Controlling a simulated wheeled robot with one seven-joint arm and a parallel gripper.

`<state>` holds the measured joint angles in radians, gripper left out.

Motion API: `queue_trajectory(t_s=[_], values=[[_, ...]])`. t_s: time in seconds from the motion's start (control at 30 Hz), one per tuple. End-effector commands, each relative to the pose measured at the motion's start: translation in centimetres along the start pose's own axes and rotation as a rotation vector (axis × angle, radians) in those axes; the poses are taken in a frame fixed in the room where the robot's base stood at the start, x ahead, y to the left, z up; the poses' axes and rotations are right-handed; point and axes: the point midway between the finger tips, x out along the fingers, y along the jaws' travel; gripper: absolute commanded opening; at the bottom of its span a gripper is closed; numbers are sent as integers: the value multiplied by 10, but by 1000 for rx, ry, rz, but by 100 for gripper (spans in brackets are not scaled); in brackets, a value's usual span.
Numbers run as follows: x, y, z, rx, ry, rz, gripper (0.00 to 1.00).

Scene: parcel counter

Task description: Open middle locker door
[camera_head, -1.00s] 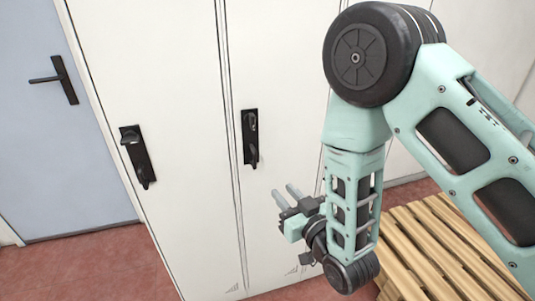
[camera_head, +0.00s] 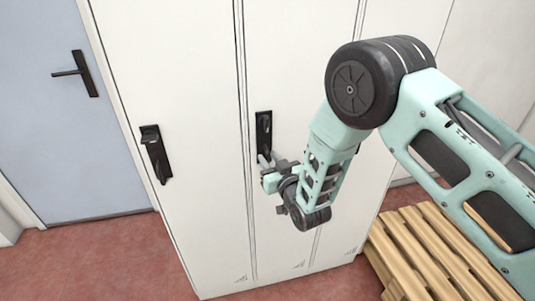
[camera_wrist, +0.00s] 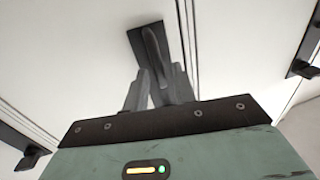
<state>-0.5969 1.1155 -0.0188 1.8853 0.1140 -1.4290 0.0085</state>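The middle locker door (camera_head: 295,100) is white and stands shut, flush with its neighbours. Its black handle (camera_head: 263,125), a lever on a dark plate, is near the door's left edge. The handle also shows in the wrist view (camera_wrist: 153,45), at top centre. My gripper (camera_head: 270,159) is open, just in front of the handle's lower part. In the wrist view its two grey fingers (camera_wrist: 162,75) stand apart, with the lever's lower end between or just beyond their tips. I cannot tell whether they touch it. The handle's lower end is partly hidden by the gripper in the head view.
The left locker's black handle (camera_head: 156,153) is to the left, and another handle (camera_wrist: 305,66) shows at right in the wrist view. A blue-grey room door (camera_head: 60,130) is far left. A wooden pallet (camera_head: 425,245) lies right of the lockers. Red floor (camera_head: 100,260) is clear at left.

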Motion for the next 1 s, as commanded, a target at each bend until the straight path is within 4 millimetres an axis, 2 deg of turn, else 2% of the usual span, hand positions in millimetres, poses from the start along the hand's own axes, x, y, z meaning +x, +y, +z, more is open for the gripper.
queue_trajectory(t_s=[0.2,0.47,0.5,0.6,1.0], values=[[16,0,0,0,0,0,27],[17,0,0,0,0,0,27],[17,0,0,0,0,0,24],[17,0,0,0,0,0,0],[13,0,2,-1,-1,-39,0]])
